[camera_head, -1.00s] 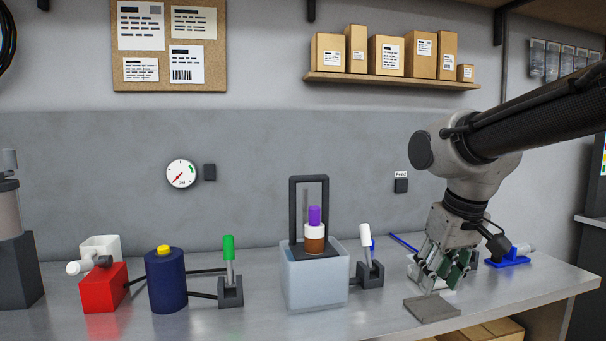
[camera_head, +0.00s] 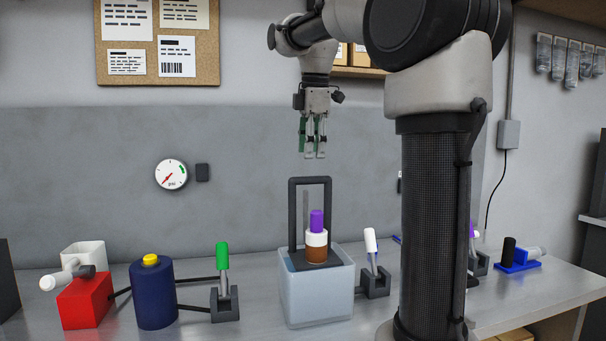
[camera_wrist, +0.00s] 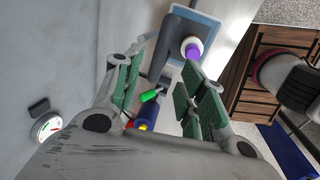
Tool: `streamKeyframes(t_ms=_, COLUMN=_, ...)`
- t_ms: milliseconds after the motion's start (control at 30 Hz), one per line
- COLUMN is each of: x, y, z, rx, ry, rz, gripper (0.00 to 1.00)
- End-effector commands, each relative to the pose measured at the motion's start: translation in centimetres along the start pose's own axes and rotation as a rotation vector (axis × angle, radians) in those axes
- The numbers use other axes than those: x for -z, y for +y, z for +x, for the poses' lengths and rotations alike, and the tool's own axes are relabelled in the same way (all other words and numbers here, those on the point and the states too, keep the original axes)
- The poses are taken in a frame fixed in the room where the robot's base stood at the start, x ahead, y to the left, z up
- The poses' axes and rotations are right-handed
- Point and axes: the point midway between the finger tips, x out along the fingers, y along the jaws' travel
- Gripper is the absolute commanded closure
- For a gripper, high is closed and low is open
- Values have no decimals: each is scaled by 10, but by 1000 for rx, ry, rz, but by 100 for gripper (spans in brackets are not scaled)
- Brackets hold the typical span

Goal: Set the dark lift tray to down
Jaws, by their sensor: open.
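The dark lift tray (camera_head: 299,262) sits at the rim of a translucent pale-blue bath (camera_head: 318,297), with a tall dark frame handle (camera_head: 293,215) rising from its back. A brown bottle (camera_head: 316,253) with a white collar and purple cap stands upright on the tray. My gripper (camera_head: 315,156) is open and empty, pointing down above the frame handle and apart from it. In the wrist view, the fingers (camera_wrist: 162,88) stand either side of the view, with the frame handle (camera_wrist: 165,52) and the purple cap (camera_wrist: 193,51) beyond them. The inside of the bath is partly hidden.
A white-handled lever (camera_head: 371,244) stands right of the bath and a green-handled lever (camera_head: 222,260) left of it. A navy cylinder (camera_head: 154,295) and a red block (camera_head: 85,302) are further left. My arm column hides part of the right bench. A wall gauge (camera_head: 171,174) hangs behind.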

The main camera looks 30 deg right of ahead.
Motion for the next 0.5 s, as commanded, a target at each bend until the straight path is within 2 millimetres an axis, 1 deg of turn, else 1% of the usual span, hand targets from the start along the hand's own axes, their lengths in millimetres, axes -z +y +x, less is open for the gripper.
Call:
streamKeyframes(t_ms=300, x=0, y=-1, z=51, rx=3, ry=0, rz=-2, gripper=59)
streamKeyframes(t_ms=400, x=0, y=-1, z=63, rx=2, ry=0, rz=-1, gripper=59)
streamKeyframes(t_ms=500, x=0, y=0, z=71, rx=0, ry=0, rz=-1, gripper=59)
